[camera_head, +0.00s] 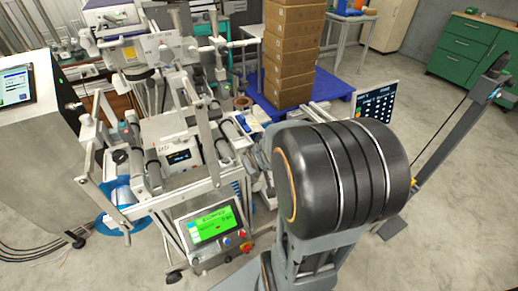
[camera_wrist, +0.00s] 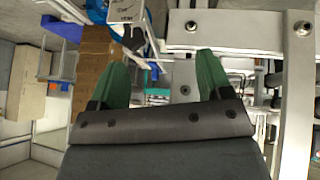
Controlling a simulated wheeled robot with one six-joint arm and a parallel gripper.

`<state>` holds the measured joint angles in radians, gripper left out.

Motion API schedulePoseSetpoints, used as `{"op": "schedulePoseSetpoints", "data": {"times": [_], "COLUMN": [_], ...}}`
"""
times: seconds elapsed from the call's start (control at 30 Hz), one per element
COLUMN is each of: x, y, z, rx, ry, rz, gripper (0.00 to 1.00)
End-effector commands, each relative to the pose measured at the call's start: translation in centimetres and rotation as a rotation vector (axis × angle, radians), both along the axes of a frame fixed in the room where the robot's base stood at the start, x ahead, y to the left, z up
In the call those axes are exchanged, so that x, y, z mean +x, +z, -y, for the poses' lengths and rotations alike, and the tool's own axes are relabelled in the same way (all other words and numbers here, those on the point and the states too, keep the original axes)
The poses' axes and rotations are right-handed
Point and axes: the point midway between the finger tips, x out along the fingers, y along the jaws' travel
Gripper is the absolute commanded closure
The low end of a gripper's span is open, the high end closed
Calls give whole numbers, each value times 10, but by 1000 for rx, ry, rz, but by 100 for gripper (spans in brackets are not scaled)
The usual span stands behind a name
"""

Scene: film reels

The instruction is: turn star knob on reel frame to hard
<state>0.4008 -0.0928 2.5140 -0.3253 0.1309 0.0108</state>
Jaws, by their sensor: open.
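The reel frame (camera_head: 205,187) is a light metal machine at the left of centre in the head view, with upright arms, rollers and a small dark display. A small dark round part (camera_head: 120,156) on its left side could be the star knob, but I cannot tell. My gripper (camera_wrist: 160,78) shows in the wrist view with two green fingers apart and nothing between them. Grey metal bars (camera_wrist: 235,32) with bolts lie beyond the fingers. I see no clear star knob in the wrist view. In the head view my gripper is hidden behind my own arm.
A green-screened panel (camera_head: 212,225) with buttons projects at the frame's front. Stacked brown boxes (camera_head: 290,55) stand on a blue pallet (camera_head: 333,92) behind. A grey cabinet (camera_head: 35,150) stands at left. Floor on the right is mostly clear, with a green drawer cabinet (camera_head: 470,48) at back.

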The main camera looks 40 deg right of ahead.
Motion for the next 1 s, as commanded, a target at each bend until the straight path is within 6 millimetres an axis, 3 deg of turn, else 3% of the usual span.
{"op": "schedulePoseSetpoints", "data": {"times": [0.03,0.1,0.3,0.7,1.0], "x": [0,2,-8,-38,-23], "y": [-1,-11,-29,-30,-43], "z": [24,43,72,75,76], "rx": [-12,-13,37,192,201], "ry": [-9,7,55,60,64], "rz": [30,99,291,621,654], "gripper": [28,28,28,28,28]}}
